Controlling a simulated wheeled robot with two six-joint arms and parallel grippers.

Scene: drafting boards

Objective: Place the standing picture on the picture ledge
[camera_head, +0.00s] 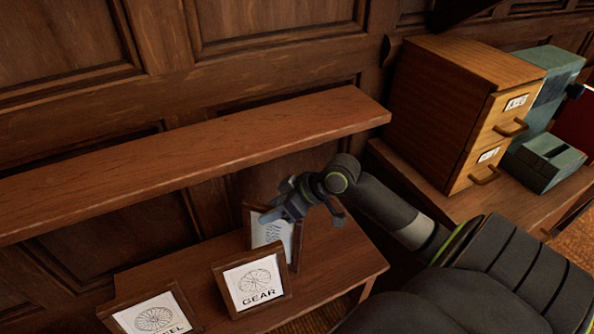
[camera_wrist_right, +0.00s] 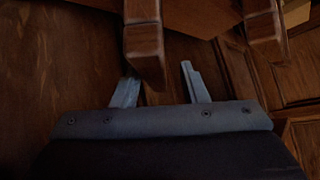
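Three framed pictures stand on a low wooden table below the ledge. The picture ledge (camera_head: 190,152) runs along the wall above. My right gripper (camera_wrist_right: 160,88) has its fingers apart at the rear picture's top. In the wrist view a wooden bar (camera_wrist_right: 143,45) reaches in beside the left finger; contact is unclear. My left gripper is not in view.
A wooden drawer cabinet (camera_head: 450,105) and teal boxes (camera_head: 545,160) stand on a bench at the right. The ledge is bare along its visible length. The low table (camera_head: 345,262) has free room at its right end.

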